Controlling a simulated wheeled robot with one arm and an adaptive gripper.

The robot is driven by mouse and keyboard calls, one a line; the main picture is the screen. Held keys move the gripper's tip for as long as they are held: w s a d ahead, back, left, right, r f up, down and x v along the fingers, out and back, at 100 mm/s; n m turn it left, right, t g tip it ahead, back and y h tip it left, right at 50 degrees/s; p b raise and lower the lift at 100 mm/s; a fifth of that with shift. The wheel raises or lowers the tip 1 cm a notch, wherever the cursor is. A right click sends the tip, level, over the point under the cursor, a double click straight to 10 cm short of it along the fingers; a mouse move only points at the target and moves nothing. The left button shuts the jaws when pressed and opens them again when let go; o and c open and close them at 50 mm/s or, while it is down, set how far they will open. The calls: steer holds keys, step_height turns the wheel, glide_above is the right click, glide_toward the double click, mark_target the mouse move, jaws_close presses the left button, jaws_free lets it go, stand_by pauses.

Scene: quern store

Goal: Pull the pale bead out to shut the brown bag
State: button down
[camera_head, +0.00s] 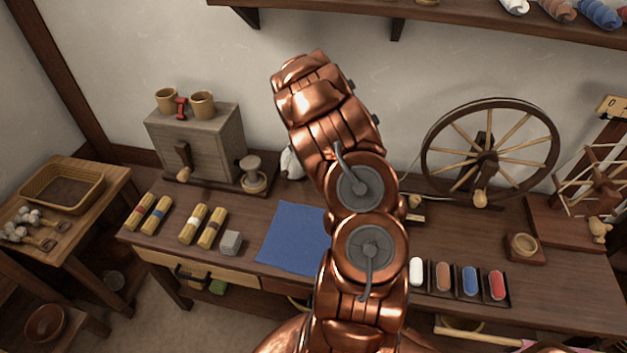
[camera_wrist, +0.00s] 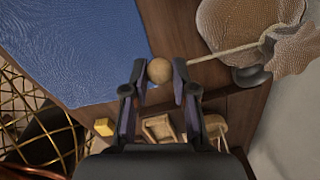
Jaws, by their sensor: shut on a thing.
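In the wrist view, my gripper (camera_wrist: 159,82) is shut on the pale round bead (camera_wrist: 160,70), held between its fingertips. A pale cord (camera_wrist: 222,51) runs from the bead to the right, to the neck of the brown bag (camera_wrist: 245,20). The bag is light brown with a fine mesh-like weave and a flared, ruffled end (camera_wrist: 294,48). The cord looks straight. How tightly the neck is drawn I cannot tell. In the head view my arm hides my gripper, the bead and the bag.
A blue cloth (camera_head: 292,240) lies on the long wooden table (camera_head: 560,300). A spinning wheel (camera_head: 487,155) stands at the right, a wooden cabinet (camera_head: 205,145) at the left. A yellow block (camera_wrist: 104,126) and small wooden pieces (camera_wrist: 160,128) lie near my gripper.

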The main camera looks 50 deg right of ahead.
steer(key=shift+s+a, duration=0.1)
steer(key=shift+a, duration=0.1)
steer(key=c, duration=0.9)
jaws_free()
steer(key=shift+r, duration=0.1)
step_height(320, 180, up, 12)
steer(key=shift+a, duration=0.3)
